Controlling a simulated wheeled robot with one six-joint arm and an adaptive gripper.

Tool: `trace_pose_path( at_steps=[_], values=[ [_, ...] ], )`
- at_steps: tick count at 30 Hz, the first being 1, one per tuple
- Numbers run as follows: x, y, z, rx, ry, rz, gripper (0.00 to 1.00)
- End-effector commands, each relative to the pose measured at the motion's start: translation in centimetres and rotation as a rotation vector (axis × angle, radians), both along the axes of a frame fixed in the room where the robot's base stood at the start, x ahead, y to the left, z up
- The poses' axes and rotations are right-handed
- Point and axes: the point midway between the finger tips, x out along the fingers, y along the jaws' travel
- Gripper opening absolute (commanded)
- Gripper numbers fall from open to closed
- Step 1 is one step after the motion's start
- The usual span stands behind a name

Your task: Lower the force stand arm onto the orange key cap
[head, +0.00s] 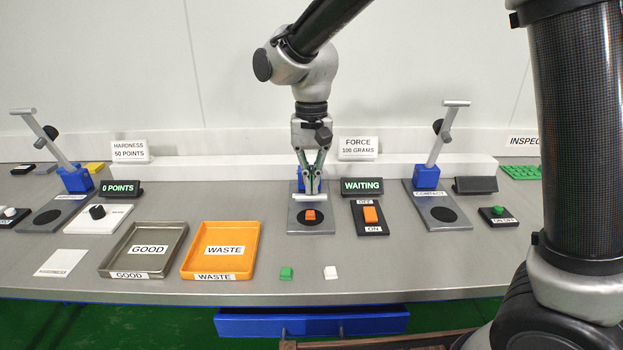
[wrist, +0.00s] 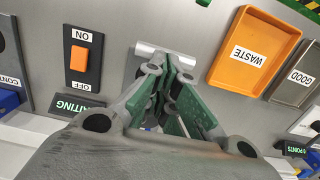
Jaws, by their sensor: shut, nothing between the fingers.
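The force stand (head: 298,225) is in the middle of the bench in the head view, a grey plate with a black disc. The orange key cap (head: 310,215) lies on that disc; it is hidden in the wrist view. The force stand arm's pale crossbar (head: 310,196) is low, just behind and above the cap; I cannot tell whether it touches the cap. It also shows in the wrist view (wrist: 148,48). My gripper (head: 312,186) points down with its fingers shut and empty, right at the crossbar; contact is unclear. My fingertips (wrist: 170,66) overlap the bar in the wrist view.
The display (head: 362,186) reads WAITING. The orange switch (head: 370,214) is right of the stand. Two other stands (head: 433,155) (head: 57,150) have raised arms. The GOOD tray (head: 170,233) and WASTE tray (head: 250,235) are left. Green (head: 286,273) and white (head: 330,272) caps lie in front.

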Motion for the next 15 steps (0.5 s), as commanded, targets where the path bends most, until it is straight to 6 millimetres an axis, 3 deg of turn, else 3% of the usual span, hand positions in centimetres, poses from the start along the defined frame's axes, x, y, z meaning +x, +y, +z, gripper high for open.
trace_pose_path(
  at_steps=[4, 15],
  values=[
    [-0.7, 0.0, -1.2, -0.007, -0.050, 0.001, 0.00],
    [-2.2, 0.1, -6.8, -0.008, -0.207, 0.001, 0.00]
  ],
)
